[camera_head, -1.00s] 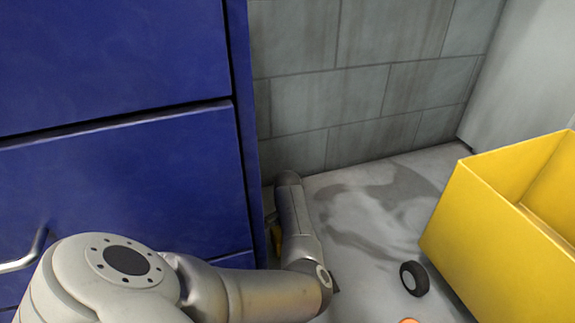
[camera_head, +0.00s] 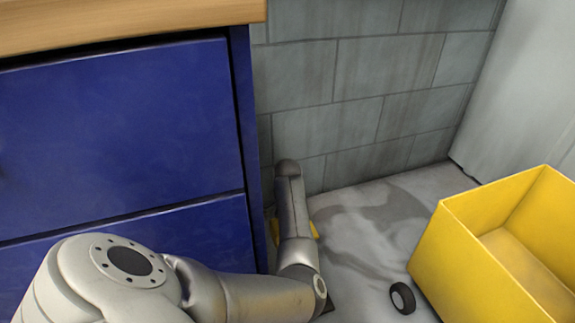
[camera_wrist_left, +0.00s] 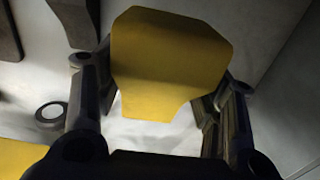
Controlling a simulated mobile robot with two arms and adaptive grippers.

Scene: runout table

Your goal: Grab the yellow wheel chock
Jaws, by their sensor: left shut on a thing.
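The yellow wheel chock (camera_wrist_left: 170,62) fills the middle of the left wrist view, between the two dark fingers of my left gripper (camera_wrist_left: 160,115). The gripper is shut on it. In the head view only small yellow parts of the chock (camera_head: 314,229) show at both sides of my left forearm, close to the blue cabinet's side and the floor. The forearm hides the gripper and most of the chock there. My right gripper is in neither view.
A blue drawer cabinet (camera_head: 120,130) with a wooden top (camera_head: 130,22) stands at left. An empty yellow box (camera_head: 470,270) stands at right, with a small black wheel (camera_head: 402,298) beside it. A grey block wall (camera_head: 350,80) closes off the back. Floor between is clear.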

